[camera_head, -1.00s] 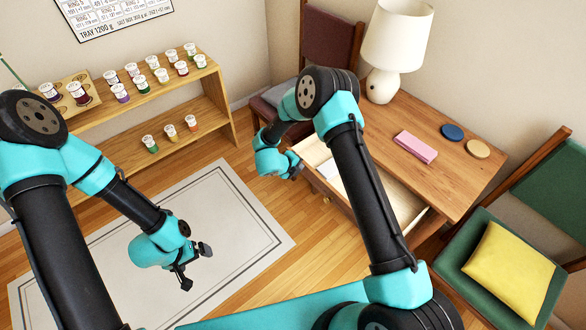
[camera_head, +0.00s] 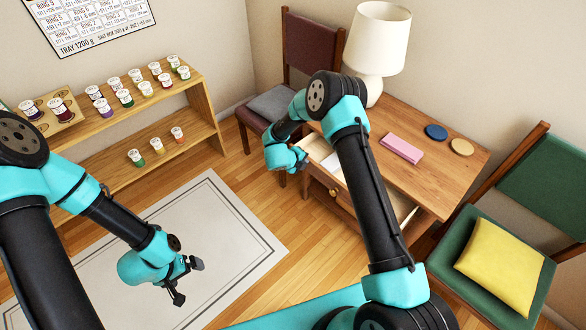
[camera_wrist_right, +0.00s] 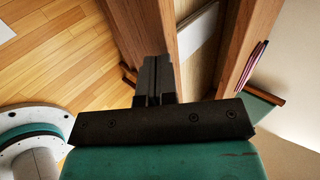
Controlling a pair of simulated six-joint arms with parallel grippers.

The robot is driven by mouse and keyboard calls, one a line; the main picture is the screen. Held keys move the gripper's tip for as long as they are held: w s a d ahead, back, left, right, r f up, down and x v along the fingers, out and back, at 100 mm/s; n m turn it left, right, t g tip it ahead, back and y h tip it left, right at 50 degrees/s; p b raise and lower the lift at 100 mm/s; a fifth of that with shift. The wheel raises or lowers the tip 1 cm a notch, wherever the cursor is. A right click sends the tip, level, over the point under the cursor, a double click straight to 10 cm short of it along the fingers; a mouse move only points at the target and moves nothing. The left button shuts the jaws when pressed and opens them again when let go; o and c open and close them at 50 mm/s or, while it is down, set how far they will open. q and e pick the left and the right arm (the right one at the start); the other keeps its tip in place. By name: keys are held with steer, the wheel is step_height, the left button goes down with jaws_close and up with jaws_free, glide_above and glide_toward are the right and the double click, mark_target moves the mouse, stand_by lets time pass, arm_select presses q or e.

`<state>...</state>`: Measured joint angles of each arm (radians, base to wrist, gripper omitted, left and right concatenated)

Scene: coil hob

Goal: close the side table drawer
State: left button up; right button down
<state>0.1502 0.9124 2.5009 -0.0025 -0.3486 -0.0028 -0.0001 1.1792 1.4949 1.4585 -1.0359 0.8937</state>
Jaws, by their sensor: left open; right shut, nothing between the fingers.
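The wooden side table (camera_head: 455,170) stands at the right in the head view. Its drawer (camera_head: 318,147) is partly open, sticking out toward the left. My right arm crosses in front and hides part of it. A knob (camera_head: 333,193) shows on the drawer front. My right gripper (camera_head: 302,160) is shut and empty, close against the outside of the drawer front near its far end. In the right wrist view, the shut fingers (camera_wrist_right: 152,75) are beside the drawer's front panel (camera_wrist_right: 150,28); contact is unclear. My left gripper (camera_head: 187,281) is open and empty above the rug.
A white lamp (camera_head: 376,40), pink item (camera_head: 401,148) and two round coasters are on the tabletop. A dark red chair (camera_head: 308,50) stands behind, a green chair (camera_head: 530,190) at right. A shelf (camera_head: 150,175) with small jars is at left. The rug (camera_head: 225,230) is clear.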

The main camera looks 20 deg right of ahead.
glide_above(322, 157)
steer(key=shift+w+d, duration=0.1)
steer(key=shift+d, duration=0.2)
stand_by(0.3)
steer(key=shift+a, duration=0.45)
steer(key=s+a, duration=0.2)
steer(key=a, duration=0.1)
steer(key=shift+a+r, duration=0.1)
steer(key=shift+r, duration=0.05)
steer(key=v, duration=0.9)
steer(key=shift+r, duration=0.2)
steer(key=c, duration=1.9)
jaws_free()
